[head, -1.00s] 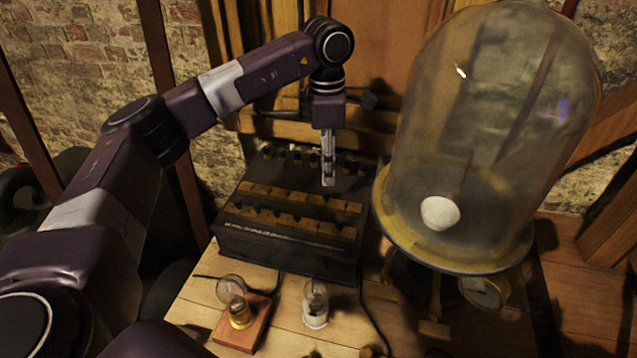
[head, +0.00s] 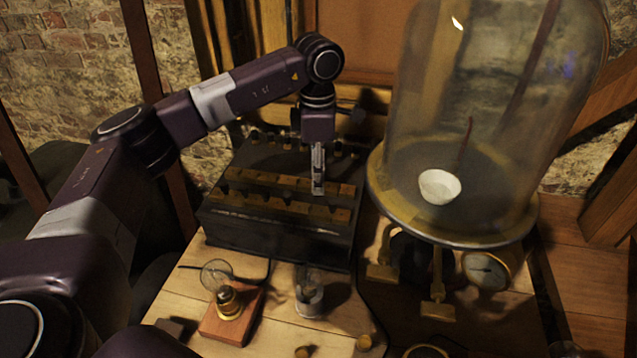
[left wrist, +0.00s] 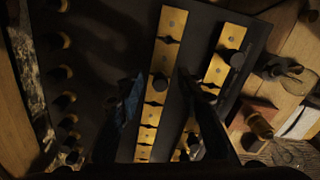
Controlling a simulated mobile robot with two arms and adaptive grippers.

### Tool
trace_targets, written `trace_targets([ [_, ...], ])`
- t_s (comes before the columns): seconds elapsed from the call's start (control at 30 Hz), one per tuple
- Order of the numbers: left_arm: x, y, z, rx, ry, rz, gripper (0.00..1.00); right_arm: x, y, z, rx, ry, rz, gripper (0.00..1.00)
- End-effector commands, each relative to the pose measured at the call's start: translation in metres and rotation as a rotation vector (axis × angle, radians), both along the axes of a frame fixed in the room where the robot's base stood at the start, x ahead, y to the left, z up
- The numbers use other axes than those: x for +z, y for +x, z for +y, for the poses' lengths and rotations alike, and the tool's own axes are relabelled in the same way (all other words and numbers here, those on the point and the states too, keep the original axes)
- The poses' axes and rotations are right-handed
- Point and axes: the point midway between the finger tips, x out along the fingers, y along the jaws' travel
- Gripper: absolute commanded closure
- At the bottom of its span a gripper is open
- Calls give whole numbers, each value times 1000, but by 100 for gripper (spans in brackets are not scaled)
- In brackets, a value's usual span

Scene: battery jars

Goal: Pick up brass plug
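A black box (head: 272,246) with rows of brass blocks (head: 262,204) stands on the table in the head view. In the left wrist view, black-knobbed plugs (left wrist: 158,82) sit along the brass strips (left wrist: 172,22). Small brass plugs (head: 364,342) also show at the table's front in the head view. My left gripper (head: 318,188) points down over the right part of the box. Its fingers are apart in the left wrist view (left wrist: 156,88), one on each side of a brass strip, with nothing visibly held. Contact with the box cannot be told. My right gripper is not in view.
A glass bell jar (head: 490,120) on a brass stand rises close to the right of my left gripper. A gauge (head: 486,271) hangs under it. A bulb on a wooden base (head: 231,314) and another bulb (head: 308,292) stand before the box.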

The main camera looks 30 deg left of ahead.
Motion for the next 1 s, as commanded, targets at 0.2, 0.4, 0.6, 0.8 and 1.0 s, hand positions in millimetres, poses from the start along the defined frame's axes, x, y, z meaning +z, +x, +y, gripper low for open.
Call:
trace_targets([
  [0.2, 1, 0, 0, 1, 0, 0, 80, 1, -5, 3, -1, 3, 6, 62],
  [0.4, 1, 0, 0, 1, 0, 0, 100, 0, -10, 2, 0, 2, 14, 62],
  [0.6, 1, 0, 0, 1, 0, 0, 100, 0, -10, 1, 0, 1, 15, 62],
  [0.8, 7, 0, 0, 1, 0, -1, 100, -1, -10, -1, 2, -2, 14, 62],
  [1.0, 33, 1, 0, 0, -1, -4, 100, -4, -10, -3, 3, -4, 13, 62],
])
